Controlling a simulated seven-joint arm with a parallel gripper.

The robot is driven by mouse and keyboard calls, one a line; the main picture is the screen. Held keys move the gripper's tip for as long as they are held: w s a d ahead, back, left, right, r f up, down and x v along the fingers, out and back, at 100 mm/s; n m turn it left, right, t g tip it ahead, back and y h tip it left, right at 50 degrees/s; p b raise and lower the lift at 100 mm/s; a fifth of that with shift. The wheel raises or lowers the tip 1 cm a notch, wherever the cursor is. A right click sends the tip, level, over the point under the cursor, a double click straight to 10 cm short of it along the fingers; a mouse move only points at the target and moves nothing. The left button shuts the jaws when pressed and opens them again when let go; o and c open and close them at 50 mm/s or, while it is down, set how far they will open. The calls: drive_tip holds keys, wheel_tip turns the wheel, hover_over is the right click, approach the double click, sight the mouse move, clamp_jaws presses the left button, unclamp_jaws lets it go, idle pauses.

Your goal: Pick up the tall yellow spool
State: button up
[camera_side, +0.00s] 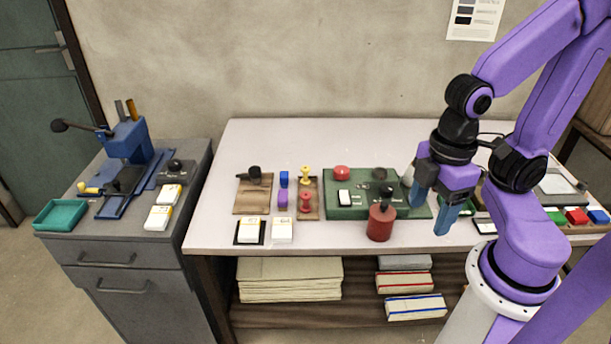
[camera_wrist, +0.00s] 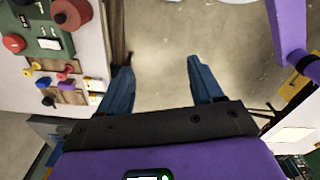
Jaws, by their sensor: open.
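The yellow spool (camera_side: 305,175) stands on a brown pad, behind a red piece (camera_side: 305,201) of similar shape. A small yellow thing, which seems to be the spool, shows at the left of the wrist view (camera_wrist: 27,72). My gripper (camera_side: 427,213) is open and empty, well to the right of the spool, near the table's front edge. In the wrist view, my two blue fingers (camera_wrist: 159,66) are spread apart with floor showing between them. Nothing covers the spool in the side view.
A dark red bottle-like object (camera_side: 380,223) and a green board (camera_side: 345,207) lie between my gripper and the spool. Blue (camera_side: 284,179) and purple (camera_side: 283,199) pieces stand just left of it. The table's back left is clear.

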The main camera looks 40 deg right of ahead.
drive_tip(key=w+a+f+n+t+h, duration=0.1)
drive_tip(key=w+a+f+h, duration=0.1)
drive_tip(key=w, duration=0.7)
drive_tip(key=w+a+f+n+h, duration=0.1)
drive_tip(key=w+f+n+h, duration=0.15)
drive_tip(key=w, duration=0.55)
drive_tip(key=w+a+f+n+t+h, duration=0.1)
drive_tip(key=w+a+h, duration=0.15)
drive_tip(key=w, duration=0.65)
drive_tip(key=n+t+h, duration=0.2)
drive_tip(key=n+h, duration=0.2)
drive_tip(key=h, duration=0.2)
approach(304, 169)
drive_tip(key=x, duration=0.4)
drive_tip(key=shift+d, duration=0.1)
drive_tip(key=shift+g, duration=0.3)
drive_tip(key=shift+x, duration=2.65)
drive_tip(key=shift+w, duration=0.1)
drive_tip(key=c, duration=1.1)
